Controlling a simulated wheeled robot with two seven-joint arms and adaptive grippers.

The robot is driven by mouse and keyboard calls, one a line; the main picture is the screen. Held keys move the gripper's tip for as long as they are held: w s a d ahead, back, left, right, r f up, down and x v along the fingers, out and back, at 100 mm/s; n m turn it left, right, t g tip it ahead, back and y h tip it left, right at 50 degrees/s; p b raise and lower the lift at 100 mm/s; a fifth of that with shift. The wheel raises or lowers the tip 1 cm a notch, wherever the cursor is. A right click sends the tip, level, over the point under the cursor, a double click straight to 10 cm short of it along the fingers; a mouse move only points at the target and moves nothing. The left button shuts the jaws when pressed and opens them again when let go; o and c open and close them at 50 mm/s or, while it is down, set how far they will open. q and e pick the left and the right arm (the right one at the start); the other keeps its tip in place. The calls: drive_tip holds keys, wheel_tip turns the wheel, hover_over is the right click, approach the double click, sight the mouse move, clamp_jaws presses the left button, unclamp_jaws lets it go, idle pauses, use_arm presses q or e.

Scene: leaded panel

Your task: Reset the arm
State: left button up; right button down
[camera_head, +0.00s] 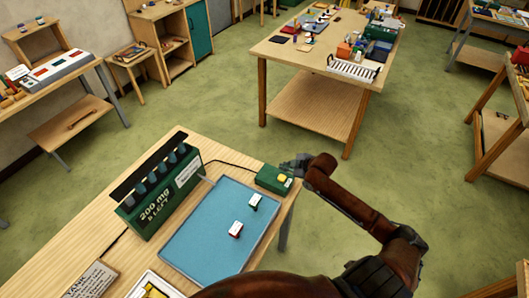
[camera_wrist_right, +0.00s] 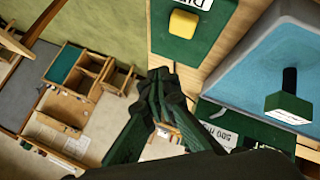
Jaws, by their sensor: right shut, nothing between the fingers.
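My right gripper (camera_head: 292,166) is at the far right corner of the near wooden table, beside a green box (camera_head: 266,180) with a yellow button (camera_head: 282,178). It is shut and empty. In the right wrist view its closed fingers (camera_wrist_right: 161,80) point toward the green box (camera_wrist_right: 172,48) and its yellow button (camera_wrist_right: 184,23), apparently apart from them. My right arm reaches in from the bottom of the head view, bent at the elbow to the right. My left gripper is in neither view.
A green rack (camera_head: 158,190) marked "200 mg" stands left. Green floor lies clear beyond; another loaded table (camera_head: 285,50) stands farther back.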

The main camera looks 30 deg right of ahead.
drive_tip(key=shift+m+g, duration=0.8)
drive_tip(key=shift+m, duration=0.1)
drive_tip(key=s+a+f, duration=0.4)
drive_tip(key=s, duration=0.1)
drive_tip(key=s+a+f, duration=0.2)
drive_tip(key=s+f, duration=0.1)
drive_tip(key=shift+s+a, duration=0.25)
drive_tip(key=s+a+f+m+g+h, duration=0.15)
drive_tip(key=s+a+m, duration=0.3)
drive_tip(key=s, duration=0.75)
drive_tip(key=s+a+m+g+h, duration=0.1)
drive_tip(key=s+a+m+g, duration=0.3)
drive_tip(key=s, duration=0.8)
wheel_tip(320, 180, down, 35)
drive_tip(key=b, duration=0.6)
drive_tip(key=s+f+b, duration=0.6)
drive_tip(key=s+f, duration=1.5)
drive_tip(key=f, duration=0.3)
drive_tip(key=shift+f+n+g+y, duration=0.25)
drive_tip(key=shift+n+g+y, duration=0.2)
